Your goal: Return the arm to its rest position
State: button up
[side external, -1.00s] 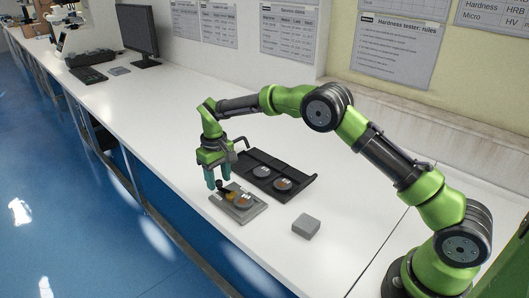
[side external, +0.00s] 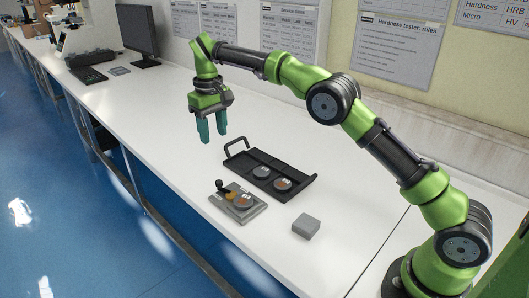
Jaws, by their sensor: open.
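My gripper (side external: 212,138) is in the air above the bench, up and to the left of a black tray. Its two teal fingers point down, apart, with nothing between them. My green and dark grey arm reaches across from the right.
The black tray (side external: 296,198) with a raised handle holds two round discs, a grey one (side external: 262,172) and one with an orange mark (side external: 283,184). In front is a grey plate fixture (side external: 245,216) with a disc (side external: 243,202) and a dark knob. A grey block (side external: 306,226) lies to the right.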

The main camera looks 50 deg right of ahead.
jog(key=shift+r, duration=0.75)
jog(key=s+d+r+m+t, duration=0.1)
jog(key=s+t, duration=0.1)
jog(key=s, duration=0.9)
jog(key=s+d+r+m+t+y, duration=0.1)
jog(key=s+t, duration=0.1)
jog(key=s, duration=0.9)
jog(key=s+d+r+m+t+y, duration=0.1)
jog(key=s+d+m+t, duration=0.1)
jog(key=s, duration=0.9)
jog(key=shift+r+t, duration=0.35)
jog(key=shift+t, duration=0.25)
